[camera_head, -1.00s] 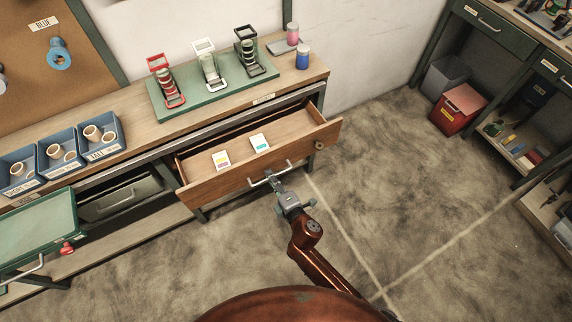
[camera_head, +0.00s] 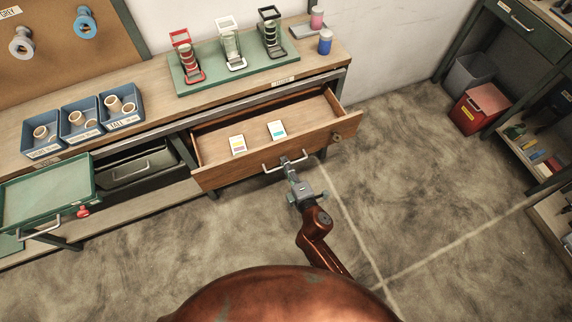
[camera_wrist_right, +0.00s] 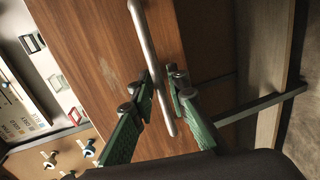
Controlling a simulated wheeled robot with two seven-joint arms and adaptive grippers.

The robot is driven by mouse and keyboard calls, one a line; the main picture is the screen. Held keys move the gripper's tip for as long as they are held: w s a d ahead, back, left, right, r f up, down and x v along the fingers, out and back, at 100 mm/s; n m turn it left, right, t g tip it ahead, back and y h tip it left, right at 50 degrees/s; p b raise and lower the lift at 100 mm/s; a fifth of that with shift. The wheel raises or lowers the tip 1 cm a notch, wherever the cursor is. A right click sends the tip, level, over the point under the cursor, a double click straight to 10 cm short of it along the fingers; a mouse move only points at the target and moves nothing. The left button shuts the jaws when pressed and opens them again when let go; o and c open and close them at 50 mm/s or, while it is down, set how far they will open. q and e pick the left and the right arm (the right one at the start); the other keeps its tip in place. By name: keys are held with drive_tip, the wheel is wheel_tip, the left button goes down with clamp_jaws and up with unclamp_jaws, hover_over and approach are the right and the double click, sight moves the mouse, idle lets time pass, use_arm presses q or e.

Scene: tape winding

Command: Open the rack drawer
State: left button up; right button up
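The wooden rack drawer (camera_head: 275,157) stands pulled out from under the bench, its inside showing from above. Two small cards, one with a yellow and purple mark (camera_head: 237,145) and one with a blue mark (camera_head: 277,130), lie in it. The metal bar handle (camera_head: 285,160) is on its front. My right gripper (camera_head: 287,162) is at this handle. My left gripper is not in view.
The bench (camera_head: 150,72) above the drawer carries a green rack board (camera_head: 205,84) with three stands, and blue bins (camera_head: 80,120). A green tray (camera_head: 45,197) sits to the left. A red bin (camera_head: 480,107) stands far right. The floor right of the drawer is clear.

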drive_tip(key=shift+s, duration=0.1)
drive_tip(key=v, duration=1.1)
drive_tip(key=shift+s+d, duration=0.2)
drive_tip(key=shift+s, duration=0.15)
